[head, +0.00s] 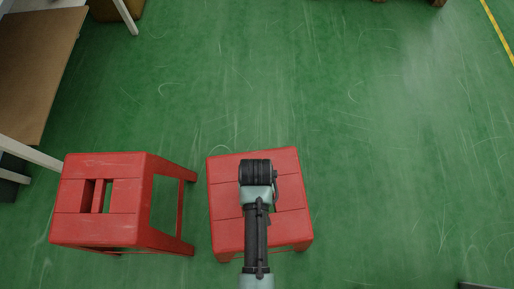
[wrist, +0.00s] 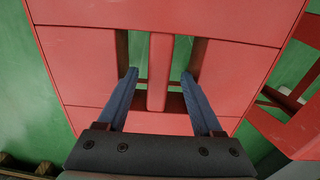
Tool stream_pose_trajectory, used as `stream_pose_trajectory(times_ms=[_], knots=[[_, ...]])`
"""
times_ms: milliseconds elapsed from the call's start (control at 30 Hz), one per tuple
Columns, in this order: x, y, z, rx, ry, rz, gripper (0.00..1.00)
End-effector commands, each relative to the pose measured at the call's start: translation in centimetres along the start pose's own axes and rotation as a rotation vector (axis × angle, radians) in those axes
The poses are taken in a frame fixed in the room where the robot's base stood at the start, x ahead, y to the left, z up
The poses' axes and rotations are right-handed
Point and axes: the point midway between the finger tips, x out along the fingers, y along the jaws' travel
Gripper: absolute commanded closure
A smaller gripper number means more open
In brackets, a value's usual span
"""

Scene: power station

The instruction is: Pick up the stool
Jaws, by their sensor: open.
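Two red stools stand side by side in the head view. The right stool (head: 226,200) is under my arm, which covers the middle of its seat. In the wrist view this stool's seat (wrist: 90,70) fills most of the picture, with two slots and a central bar between them. My gripper (wrist: 158,76) is open, with one blue finger on each side of the bar, lined up with the slots. I cannot tell whether the fingertips are inside the slots or above them. In the head view my fingers are hidden beneath the wrist.
The left stool (head: 125,168) stands close by, upright, with a small gap between the two; part of it shows in the wrist view (wrist: 290,132). A brown-topped table (head: 35,60) with white legs is at the upper left. The green floor (head: 400,150) to the right is clear.

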Motion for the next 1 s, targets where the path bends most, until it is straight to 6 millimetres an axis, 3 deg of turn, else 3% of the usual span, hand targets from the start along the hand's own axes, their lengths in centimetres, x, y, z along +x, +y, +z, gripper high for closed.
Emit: stream_pose_trajectory(times_ms=[300, 567, 933, 1000], knots=[[4.7, 0.2, 0.5, 0.001, -0.002, 0.0, 0.32], [4.7, 0.2, 0.4, 0.001, 0.001, 0.0, 0.32], [4.7, 0.2, 0.4, 0.001, 0.0, 0.0, 0.99], [4.7, 0.2, 0.4, 0.001, 0.0, 0.0, 1.0]])
